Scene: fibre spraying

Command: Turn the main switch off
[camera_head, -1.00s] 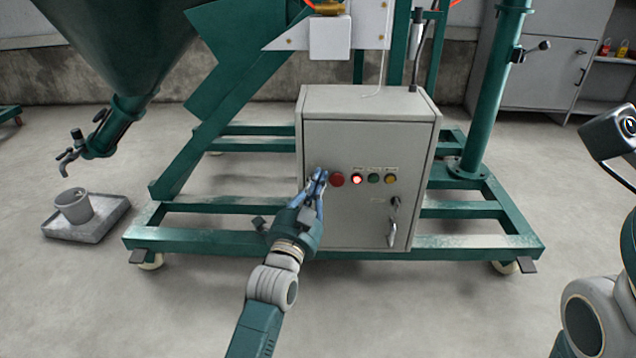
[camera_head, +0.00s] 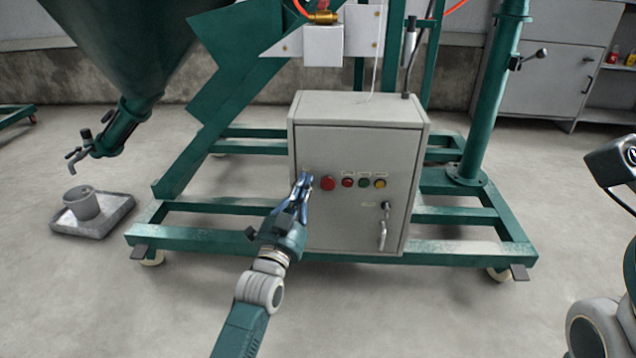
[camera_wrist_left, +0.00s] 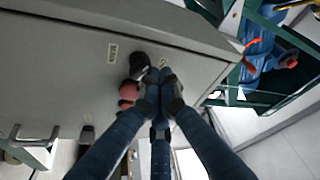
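The grey control box (camera_head: 345,225) stands on the green frame. Its front has a large red button (camera_head: 328,183), then a red lamp (camera_head: 347,183), a green button (camera_head: 364,183) and a yellow button (camera_head: 380,183). The red lamp looks dark. The main switch appears to be the black knob (camera_wrist_left: 138,64) beside a small label in the left wrist view; in the head view my gripper hides it. My left gripper (camera_head: 303,178) is at the box's front left. Its fingertips (camera_wrist_left: 161,80) are together, right beside the knob; contact is unclear. My right gripper is out of view.
A keyed lock and a handle (camera_head: 382,235) are low on the box's front. A tray (camera_head: 112,222) with a cup (camera_head: 80,203) lies on the floor at left under a tap. A grey cabinet (camera_head: 545,80) stands at back right. The floor in front is mostly clear.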

